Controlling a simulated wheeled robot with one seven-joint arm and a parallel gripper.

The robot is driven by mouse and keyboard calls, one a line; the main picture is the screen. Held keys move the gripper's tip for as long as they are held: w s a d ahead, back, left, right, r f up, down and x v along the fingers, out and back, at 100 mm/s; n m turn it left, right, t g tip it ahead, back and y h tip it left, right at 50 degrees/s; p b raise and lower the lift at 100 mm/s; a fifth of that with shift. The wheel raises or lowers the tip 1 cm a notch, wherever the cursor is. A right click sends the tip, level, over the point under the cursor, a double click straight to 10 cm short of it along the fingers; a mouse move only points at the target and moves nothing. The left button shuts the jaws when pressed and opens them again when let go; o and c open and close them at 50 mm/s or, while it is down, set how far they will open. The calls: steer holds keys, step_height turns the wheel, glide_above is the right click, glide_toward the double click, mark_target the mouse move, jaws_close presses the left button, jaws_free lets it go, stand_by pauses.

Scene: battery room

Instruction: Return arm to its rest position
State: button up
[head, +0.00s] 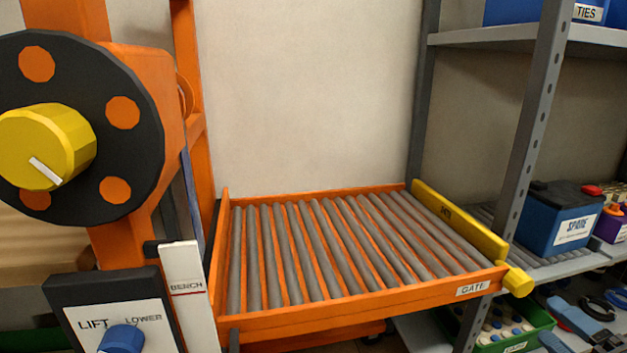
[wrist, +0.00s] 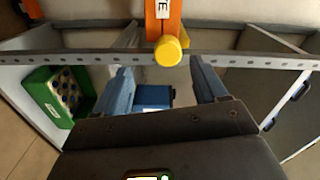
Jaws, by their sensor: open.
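My gripper (wrist: 163,84) shows in the wrist view with its two blue fingers spread apart and nothing between them touching the fingers. Beyond the fingers is a yellow knob (wrist: 168,50) on the end of the orange gate edge (wrist: 163,12), upside down in this view. A blue box (wrist: 153,97) lies farther off, seen between the fingers. In the head view I cannot clearly make out my arm or gripper.
An orange roller table (head: 350,300) with a yellow gate bar (head: 460,222) stands mid-view. Left is a lift with a yellow knob (head: 45,145) and blue switch (head: 122,340). Right, grey shelving (head: 530,125) holds a blue SPARE battery (head: 558,225) and a green crate (head: 535,335).

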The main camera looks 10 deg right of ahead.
steer(key=s+a+f+n+g+h, duration=0.1)
steer(key=s+a+f+n+g, duration=0.1)
steer(key=s+a+f, duration=0.4)
steer(key=s+a+f+n+g+h, duration=0.1)
steer(key=s+a+n, duration=0.4)
steer(key=s, duration=0.4)
steer(key=s+a+f+n+g, duration=0.1)
steer(key=s+a+n, duration=0.2)
steer(key=s+a, duration=0.45)
steer(key=s+a+r+n+t+y, duration=0.1)
steer(key=s+a+r+n+y, duration=0.1)
steer(key=s+a+r+n, duration=0.35)
step_height(320, 180, up, 20)
steer(key=s+d+p, duration=0.1)
steer(key=p, duration=1.8)
steer(key=shift+s+d+r+p, duration=0.15)
steer(key=shift+d+r+p, duration=0.1)
steer(key=shift+d+p, duration=0.15)
steer(key=shift+c, duration=0.3)
